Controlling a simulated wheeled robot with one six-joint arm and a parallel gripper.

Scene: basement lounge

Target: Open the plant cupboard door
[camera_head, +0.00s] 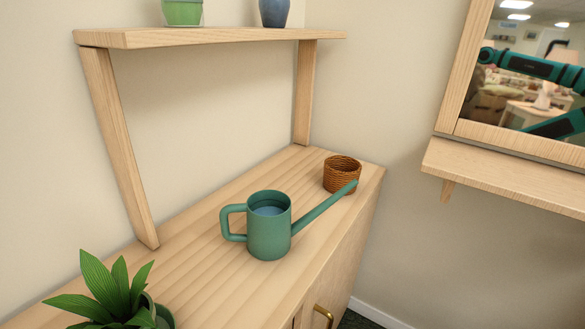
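My gripper is not directly in view, and nothing is seen touching the handle. Teal parts of my arm show in the mirror.
On the top stand a green watering can (268,230), a woven pot (341,174) and a leafy potted plant (110,292). A raised shelf (215,37) carries a green pot (182,12) and a blue vase (274,12). A wall ledge (505,175) juts out at right below the mirror (530,65).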

